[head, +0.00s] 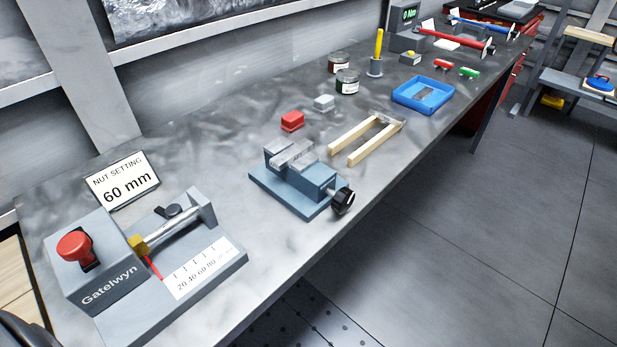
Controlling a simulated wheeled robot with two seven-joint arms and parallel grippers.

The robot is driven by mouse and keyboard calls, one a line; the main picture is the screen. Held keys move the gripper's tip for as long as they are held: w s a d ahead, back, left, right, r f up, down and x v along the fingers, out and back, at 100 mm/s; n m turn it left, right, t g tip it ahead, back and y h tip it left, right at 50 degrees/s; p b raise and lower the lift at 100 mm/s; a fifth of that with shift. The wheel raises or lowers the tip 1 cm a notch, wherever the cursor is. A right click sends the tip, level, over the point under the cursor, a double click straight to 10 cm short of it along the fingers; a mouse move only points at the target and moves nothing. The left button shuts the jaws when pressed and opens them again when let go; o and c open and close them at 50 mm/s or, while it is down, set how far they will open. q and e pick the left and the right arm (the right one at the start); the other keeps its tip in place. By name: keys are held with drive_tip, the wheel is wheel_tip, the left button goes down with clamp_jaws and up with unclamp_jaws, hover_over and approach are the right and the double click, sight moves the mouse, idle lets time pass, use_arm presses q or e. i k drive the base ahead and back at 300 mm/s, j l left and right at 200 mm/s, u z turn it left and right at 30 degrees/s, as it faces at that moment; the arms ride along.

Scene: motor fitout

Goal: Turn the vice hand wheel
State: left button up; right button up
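The vice (299,180) is blue-grey with pale metal jaws (291,153) and sits on the grey workbench near its front edge. Its black hand wheel (343,201) is on the vice's front right end, facing the aisle. No workpiece is clearly visible between the jaws. Neither of my grippers is in view. A dark rounded shape shows at the bottom left corner; I cannot tell what it is.
Left of the vice stands the Gatelwyn device (110,285) with a red knob and a 60 mm sign (123,181). A wooden two-pronged frame (367,139), red block (292,121), grey block (324,103) and blue tray (423,95) lie beyond. The floor (440,250) in front is clear.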

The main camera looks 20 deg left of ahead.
sight(342, 199)
drive_tip(key=i+l+u, duration=0.15)
drive_tip(key=u, duration=0.35)
drive_tip(key=i+l+u, duration=0.3)
drive_tip(key=u, duration=0.2)
drive_tip(key=i+l+u, duration=0.2)
drive_tip(key=l+u, duration=0.25)
drive_tip(key=j, duration=0.1)
